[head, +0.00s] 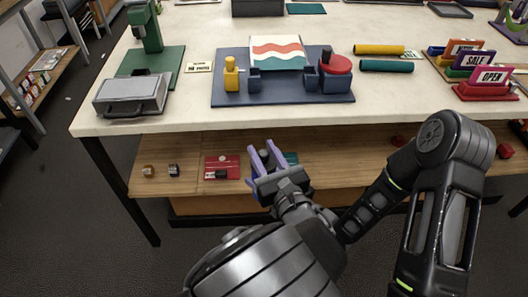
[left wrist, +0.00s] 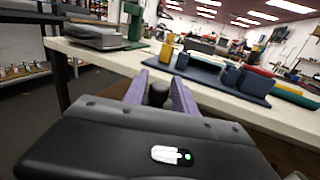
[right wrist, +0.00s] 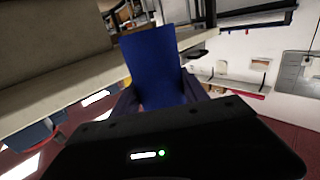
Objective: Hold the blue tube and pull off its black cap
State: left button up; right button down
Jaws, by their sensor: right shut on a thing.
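My left gripper (head: 264,156) is in front of the table's edge, its two purple fingers apart around a small dark rounded piece. In the left wrist view this black cap (left wrist: 158,94) sits between the fingers, clear of the table. My right gripper (right wrist: 160,92) is shut on the blue tube (right wrist: 152,62), which stands out beyond its fingers. No cap shows on the tube's visible end; its other end is hidden by the gripper. The right gripper and the blue tube do not show in the head view.
On the white table (head: 200,120) are a blue fixture board (head: 290,96), a grey metal box (head: 131,93), a yellow tube (head: 380,49) and a teal tube (head: 386,66). Bright signs (head: 486,82) stand at right. The wooden shelf (head: 340,165) below holds small items.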

aim_at(264, 153)
pick_arm(q)
grip_shut()
jog(key=shift+r, duration=0.2)
dwell(1.2)
jog(key=shift+r, duration=0.9)
jog(key=shift+r, duration=2.05)
